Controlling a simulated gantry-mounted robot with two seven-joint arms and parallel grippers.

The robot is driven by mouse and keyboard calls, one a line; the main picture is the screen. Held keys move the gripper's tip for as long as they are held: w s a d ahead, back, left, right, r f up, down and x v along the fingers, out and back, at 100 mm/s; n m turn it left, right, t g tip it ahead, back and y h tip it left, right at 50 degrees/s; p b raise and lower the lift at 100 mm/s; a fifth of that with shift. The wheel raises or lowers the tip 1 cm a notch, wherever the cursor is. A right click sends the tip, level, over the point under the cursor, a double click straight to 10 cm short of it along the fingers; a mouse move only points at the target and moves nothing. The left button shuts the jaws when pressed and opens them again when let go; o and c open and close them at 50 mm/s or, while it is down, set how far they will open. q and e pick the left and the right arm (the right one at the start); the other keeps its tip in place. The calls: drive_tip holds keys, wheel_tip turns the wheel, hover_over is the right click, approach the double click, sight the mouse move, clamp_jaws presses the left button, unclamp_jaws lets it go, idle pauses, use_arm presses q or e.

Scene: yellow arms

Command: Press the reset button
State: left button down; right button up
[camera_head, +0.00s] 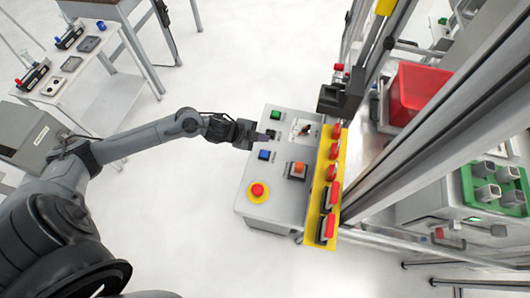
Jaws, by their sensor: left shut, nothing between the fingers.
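A grey control panel (236,206) stands in the middle of the head view. It carries a green button (275,115), a blue button (264,155), an orange button (298,170) and a red mushroom button (258,190) on a yellow disc. The labels are too small to read, so I cannot tell which is the reset button. My left gripper (266,136) is shut and empty over the panel, between the green and blue buttons. Its tips hide part of the panel, and I cannot tell whether they touch it. My right gripper is not in view.
A yellow strip (321,190) with several red switches borders the panel's right side. Metal frame posts and a red bin (415,92) stand further right. A white table (66,95) with devices stands at upper left. The floor left of the panel is clear.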

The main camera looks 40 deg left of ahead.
use_arm(q)
drive_tip(key=shift+f, duration=0.15)
drive_tip(key=b, duration=0.7)
hover_over(262, 155)
wheel_tip(262, 155, down, 7)
drive_tip(key=shift+w+r, duration=0.1)
drive_tip(key=shift+r, duration=0.1)
drive_tip(key=shift+f+b, duration=0.5)
drive_tip(key=shift+f, duration=0.45)
idle(0.8)
